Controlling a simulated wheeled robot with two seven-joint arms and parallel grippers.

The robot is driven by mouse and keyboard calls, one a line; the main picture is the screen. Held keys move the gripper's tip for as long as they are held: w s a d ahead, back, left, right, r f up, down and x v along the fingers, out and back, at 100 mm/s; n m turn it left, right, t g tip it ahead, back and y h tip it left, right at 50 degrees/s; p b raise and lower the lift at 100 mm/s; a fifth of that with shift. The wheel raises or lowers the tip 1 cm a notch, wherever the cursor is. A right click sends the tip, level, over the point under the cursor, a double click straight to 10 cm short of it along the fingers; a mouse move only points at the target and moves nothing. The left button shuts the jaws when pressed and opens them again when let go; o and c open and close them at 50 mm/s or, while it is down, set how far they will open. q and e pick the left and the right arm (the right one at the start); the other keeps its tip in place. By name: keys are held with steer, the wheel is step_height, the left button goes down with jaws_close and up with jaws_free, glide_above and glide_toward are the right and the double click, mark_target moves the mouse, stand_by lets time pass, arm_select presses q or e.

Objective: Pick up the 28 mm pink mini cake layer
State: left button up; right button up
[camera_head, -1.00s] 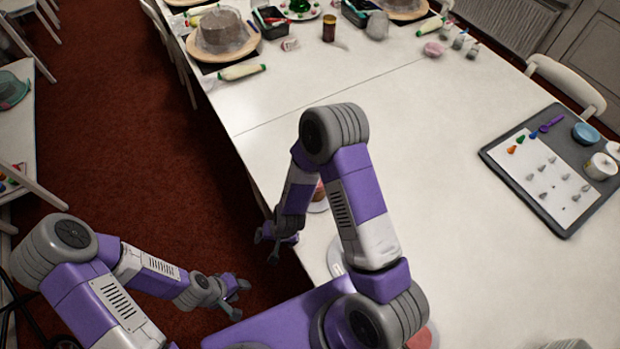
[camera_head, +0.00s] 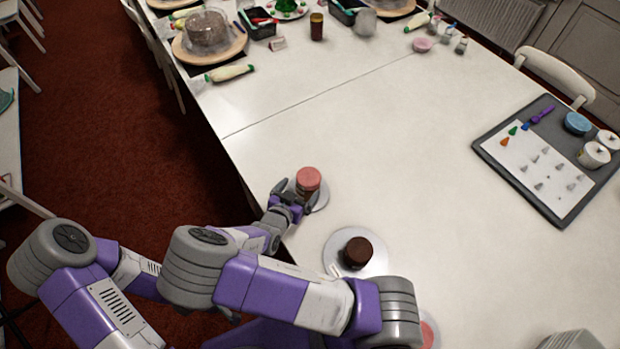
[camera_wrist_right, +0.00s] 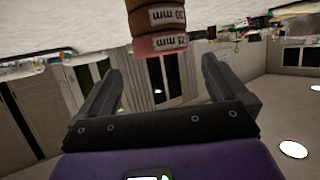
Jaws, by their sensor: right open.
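A small layered stack stands near the table's left edge in the head view, with a pink mini cake layer (camera_head: 308,178) on top of brown layers (camera_head: 305,194). It rests on a round pale board (camera_head: 321,198). My right gripper (camera_head: 293,202) is open right beside the stack, with its fingers toward it. In the right wrist view the picture is inverted: the pink layer (camera_wrist_right: 160,44) hangs just beyond and between the open fingertips (camera_wrist_right: 160,65). Its label and the brown layer's label (camera_wrist_right: 165,17) read upside down.
A dark brown cake (camera_head: 357,252) stands on another round board (camera_head: 338,240) nearer me. A pink item (camera_head: 428,336) is partly covered by my right arm. A grey tray (camera_head: 490,150) with piping tips lies at right. The middle of the table is clear.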

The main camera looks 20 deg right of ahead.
mark_target(307, 179)
steer(key=x, duration=0.6)
steer(key=shift+w+d+f+b, duration=0.15)
steer(key=shift+w+b, duration=0.05)
steer(key=shift+b, duration=0.2)
steer(key=shift+c, duration=0.3)
steer(key=c, duration=0.8)
